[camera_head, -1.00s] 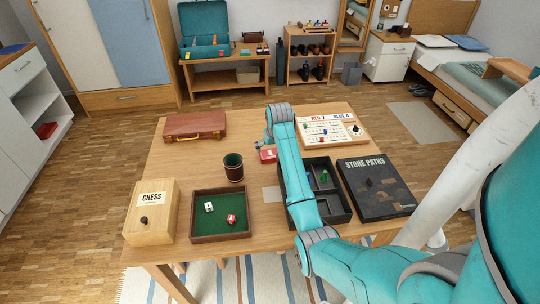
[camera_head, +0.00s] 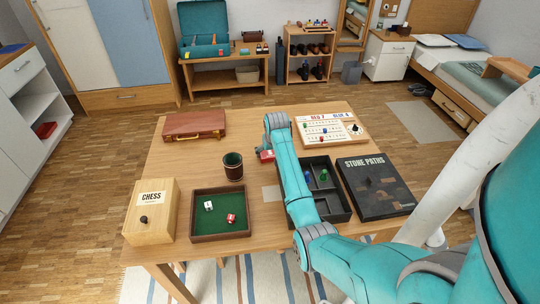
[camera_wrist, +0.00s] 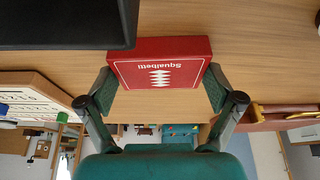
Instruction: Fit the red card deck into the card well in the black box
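The red card deck (camera_wrist: 160,65), with white lettering and a white zigzag, lies flat between the two finger pads of my gripper (camera_wrist: 160,88) in the wrist view. The pads are at its left and right sides, with no clear gap; I cannot tell whether they press on it. In the head view the deck (camera_head: 266,155) shows partly below my gripper, left of the black box (camera_head: 343,205). The box is open, with several compartments and green and blue pieces inside. My arm hides its left part, and I cannot make out the card well.
A Stone Paths box (camera_head: 380,200) lies right of the black box. A score board (camera_head: 330,129) is behind it. A dice cup (camera_head: 233,167), green dice tray (camera_head: 220,225), chess box (camera_head: 150,222) and brown case (camera_head: 194,124) stand to the left. Bare table surrounds the deck.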

